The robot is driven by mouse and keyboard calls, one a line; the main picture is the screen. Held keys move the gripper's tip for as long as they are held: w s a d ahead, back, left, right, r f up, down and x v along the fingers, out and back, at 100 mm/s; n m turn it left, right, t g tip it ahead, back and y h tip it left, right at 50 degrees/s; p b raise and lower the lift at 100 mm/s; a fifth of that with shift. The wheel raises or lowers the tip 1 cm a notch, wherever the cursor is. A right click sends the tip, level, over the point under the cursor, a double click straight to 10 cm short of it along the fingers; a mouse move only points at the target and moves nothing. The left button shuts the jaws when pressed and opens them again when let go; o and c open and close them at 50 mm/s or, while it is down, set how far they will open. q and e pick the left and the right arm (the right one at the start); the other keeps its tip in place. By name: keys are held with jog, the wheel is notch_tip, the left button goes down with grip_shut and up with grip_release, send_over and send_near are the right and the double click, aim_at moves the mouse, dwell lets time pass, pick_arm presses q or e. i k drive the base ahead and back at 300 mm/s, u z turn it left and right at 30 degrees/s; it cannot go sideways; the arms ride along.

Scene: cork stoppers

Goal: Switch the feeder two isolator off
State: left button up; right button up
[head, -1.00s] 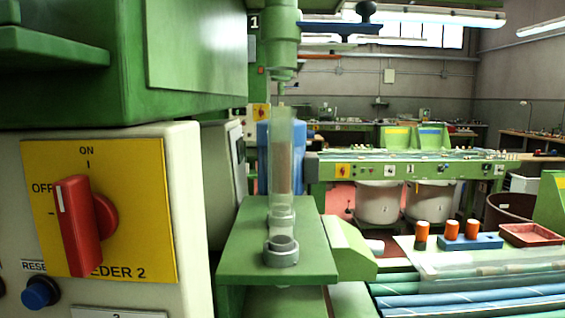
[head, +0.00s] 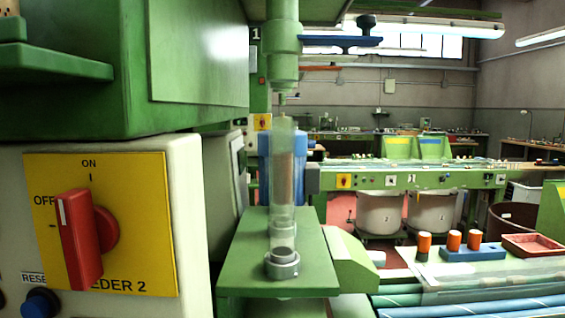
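The feeder two isolator is a red rotary handle (head: 80,240) on a yellow plate (head: 140,190), at the lower left of the head view. The plate is on the front of a cream cabinet (head: 195,220). The handle stands upright with its white mark at the top end, in line with the ON position. OFF is printed at the left of the plate. Neither of my grippers is in view.
A blue button (head: 40,303) is below the plate, by a RESET label. A green housing (head: 190,60) overhangs the cabinet. A green shelf (head: 245,250) with a clear tube (head: 282,185) stands to the right. Orange-topped pieces (head: 424,243) and a red tray (head: 533,245) lie farther right.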

aim_at(87, 231)
jog(key=u, duration=0.4)
jog(key=k, duration=0.5)
jog(key=u, duration=0.9)
jog(key=k, duration=0.75)
jog(key=u, duration=0.1)
jog(key=i, duration=0.75)
jog(key=z, duration=0.05)
